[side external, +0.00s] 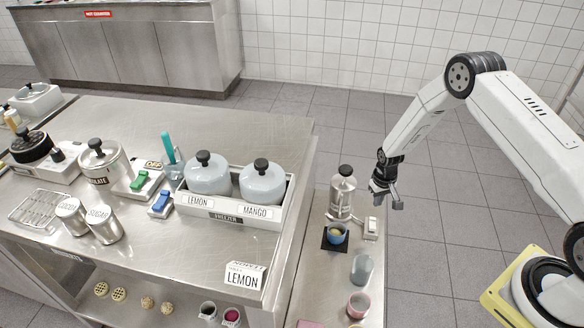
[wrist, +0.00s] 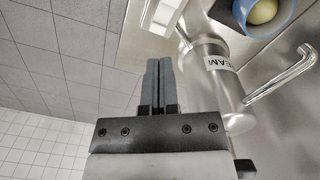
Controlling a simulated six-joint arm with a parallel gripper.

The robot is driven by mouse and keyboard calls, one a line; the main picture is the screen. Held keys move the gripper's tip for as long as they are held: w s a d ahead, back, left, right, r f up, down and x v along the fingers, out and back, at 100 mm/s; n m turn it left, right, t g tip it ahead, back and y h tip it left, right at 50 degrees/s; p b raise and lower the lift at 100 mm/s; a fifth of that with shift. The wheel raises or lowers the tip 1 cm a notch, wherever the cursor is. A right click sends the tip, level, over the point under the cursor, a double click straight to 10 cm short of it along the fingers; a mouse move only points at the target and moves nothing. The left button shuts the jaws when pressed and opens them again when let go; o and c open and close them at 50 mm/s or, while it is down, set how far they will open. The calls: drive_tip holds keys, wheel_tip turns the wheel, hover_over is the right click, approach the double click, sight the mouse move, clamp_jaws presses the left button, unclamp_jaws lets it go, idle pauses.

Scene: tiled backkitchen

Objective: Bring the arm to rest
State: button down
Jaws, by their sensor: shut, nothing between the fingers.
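My gripper (side external: 386,193) hangs at the end of my bent arm, to the right of the narrow side counter, over the floor in the side view. Its fingers are together with nothing between them, as the wrist view (wrist: 158,80) also shows. It is beside a steel dispenser (side external: 342,192) with a black knob and is apart from it as far as I can tell. The dispenser lies close on the right in the wrist view (wrist: 218,85). A blue cup (side external: 336,239) with a yellow ball of something inside stands on a black pad in front of the dispenser.
A small white device (side external: 371,228) is by the blue cup. A grey-blue cup (side external: 361,268) and a pink cup (side external: 358,305) stand nearer on the side counter. The main counter (side external: 250,138) holds lemon and mango tubs (side external: 262,180) and a LEMON sign (side external: 244,276).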

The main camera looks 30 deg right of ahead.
drive_tip(key=shift+r, duration=0.1)
drive_tip(key=s+a+r+n+t, duration=0.1)
drive_tip(key=s+a+r, duration=0.15)
drive_tip(key=r, duration=0.65)
drive_tip(key=s+a+r, duration=0.1)
drive_tip(key=a+r, duration=0.3)
drive_tip(key=r, duration=0.4)
drive_tip(key=s+a+r+n, duration=0.1)
drive_tip(key=s+a+r, duration=0.2)
drive_tip(key=s+r, duration=0.2)
drive_tip(key=s+a+r+n+t, duration=0.1)
drive_tip(key=s+a+r, duration=0.2)
drive_tip(key=s+r, duration=0.2)
drive_tip(key=s, duration=0.3)
drive_tip(key=shift+s+r+t, duration=0.15)
drive_tip(key=shift+s+t, duration=0.15)
